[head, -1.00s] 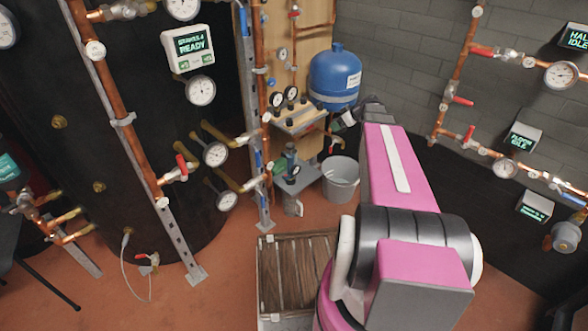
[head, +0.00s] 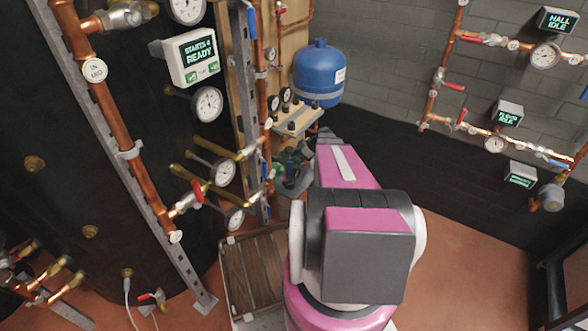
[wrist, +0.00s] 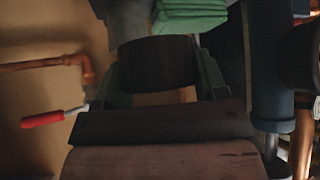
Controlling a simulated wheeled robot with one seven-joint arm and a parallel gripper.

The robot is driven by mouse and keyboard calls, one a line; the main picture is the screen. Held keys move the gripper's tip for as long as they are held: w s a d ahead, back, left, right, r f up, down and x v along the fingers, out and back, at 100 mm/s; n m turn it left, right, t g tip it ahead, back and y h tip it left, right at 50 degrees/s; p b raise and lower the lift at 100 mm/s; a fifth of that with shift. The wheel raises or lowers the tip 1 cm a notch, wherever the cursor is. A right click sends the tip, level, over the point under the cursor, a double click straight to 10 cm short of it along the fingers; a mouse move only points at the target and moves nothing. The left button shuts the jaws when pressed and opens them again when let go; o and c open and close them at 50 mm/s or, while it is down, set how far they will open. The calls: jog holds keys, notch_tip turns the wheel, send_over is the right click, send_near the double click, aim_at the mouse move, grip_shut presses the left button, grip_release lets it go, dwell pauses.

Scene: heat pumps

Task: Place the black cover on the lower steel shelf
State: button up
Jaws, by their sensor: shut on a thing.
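In the wrist view my gripper (wrist: 160,76) is shut, with a dark, rounded piece between its two fingers. It looks like the black cover (wrist: 157,60). In the head view my pink arm hides the gripper and the cover. The lower steel shelf (head: 297,188) shows in the head view only in part, left of my arm, under the upper steel shelf (head: 300,122). A green pump (head: 288,164) is between the two shelf levels. A green ribbed part (wrist: 188,14) lies just beyond the cover in the wrist view.
A blue tank (head: 319,72) stands above the upper shelf. Copper pipes, gauges and valves crowd the left of the shelves. A red-handled valve (wrist: 42,119) is at the left in the wrist view.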

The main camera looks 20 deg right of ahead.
notch_tip(320, 180, down, 7)
jog(key=shift+f, duration=0.15)
jog(key=shift+f, duration=0.1)
dwell(0.3)
jog(key=o, duration=0.9)
jog(key=v, duration=1.2)
jog(key=shift+d, duration=0.1)
